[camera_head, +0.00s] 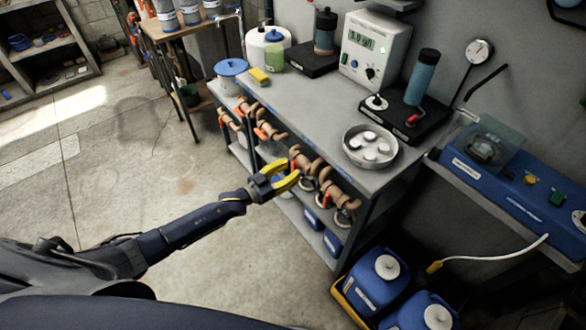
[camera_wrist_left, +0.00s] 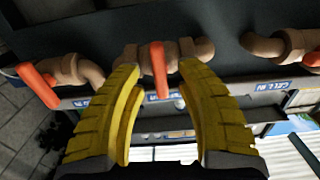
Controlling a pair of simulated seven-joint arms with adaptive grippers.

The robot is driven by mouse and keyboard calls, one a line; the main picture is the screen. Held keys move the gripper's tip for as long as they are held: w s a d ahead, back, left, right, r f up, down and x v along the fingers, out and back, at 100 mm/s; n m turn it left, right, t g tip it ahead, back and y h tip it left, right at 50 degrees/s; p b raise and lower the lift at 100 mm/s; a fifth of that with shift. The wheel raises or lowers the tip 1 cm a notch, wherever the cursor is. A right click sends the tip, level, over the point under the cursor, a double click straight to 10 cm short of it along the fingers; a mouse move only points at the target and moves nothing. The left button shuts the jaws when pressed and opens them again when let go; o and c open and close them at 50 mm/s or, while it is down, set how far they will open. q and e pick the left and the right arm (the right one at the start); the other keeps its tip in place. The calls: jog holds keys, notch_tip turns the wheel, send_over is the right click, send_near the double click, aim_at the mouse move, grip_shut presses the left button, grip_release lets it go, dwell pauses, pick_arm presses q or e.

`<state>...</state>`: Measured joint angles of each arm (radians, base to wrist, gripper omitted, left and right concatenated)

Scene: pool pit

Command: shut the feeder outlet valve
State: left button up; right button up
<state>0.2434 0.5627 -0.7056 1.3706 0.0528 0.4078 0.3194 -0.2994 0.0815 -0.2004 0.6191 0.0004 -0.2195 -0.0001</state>
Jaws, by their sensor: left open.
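Several tan pipe valves with orange levers (camera_head: 262,134) line the front of the grey bench; I cannot tell which is the feeder outlet valve. My left gripper (camera_head: 292,174), with yellow fingers, is open in front of this row. In the left wrist view, one valve's orange lever (camera_wrist_left: 158,72) shows in the gap between the open fingertips (camera_wrist_left: 160,70), apparently beyond them and not gripped. Its label is mostly hidden. A second orange lever (camera_wrist_left: 39,86) is at the left, and another valve (camera_wrist_left: 278,46) at the right above a label reading "CELL IN". My right gripper is out of view.
The bench top (camera_head: 317,100) carries a metal dish (camera_head: 370,147), a meter box (camera_head: 375,48) and bottles. A blue device (camera_head: 520,180) is at the right. Open floor (camera_head: 120,150) lies to the left.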

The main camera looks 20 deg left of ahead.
pick_arm(q)
jog(key=v, duration=1)
jog(key=shift+s+a, duration=0.1)
jog(key=s+a+f+g+y, duration=0.1)
jog(key=a+f+y, duration=0.3)
jog(key=f, duration=0.5)
jog(key=a+f+g+y, duration=0.1)
jog(key=a+f+y, duration=0.2)
jog(key=a+f, duration=0.5)
jog(key=s+a+f+n+g+y, duration=0.1)
jog(key=s+f+g+y, duration=0.1)
jog(key=s+f, duration=0.6)
jog(key=s+a+f+g+y, duration=0.1)
jog(key=s+a+f+g, duration=0.1)
jog(key=s+f, duration=0.5)
jog(key=s+d+f+n+g+y, duration=0.1)
jog(key=s+d+f+g, duration=0.1)
jog(key=s+f, duration=0.5)
jog(key=s+d+f+g, duration=0.2)
jog(key=s+f, duration=0.4)
jog(key=s, duration=0.3)
jog(key=s+d+f+g, duration=0.1)
jog(key=s+d+f, duration=0.1)
jog(key=s+d, duration=0.3)
jog(key=s+d+f+n+g, duration=0.1)
jog(key=s+d, duration=0.5)
jog(key=s, duration=0.8)
jog(key=shift+f+n+g, duration=0.3)
jog(key=shift+f+g, duration=0.3)
jog(key=shift+f, duration=0.1)
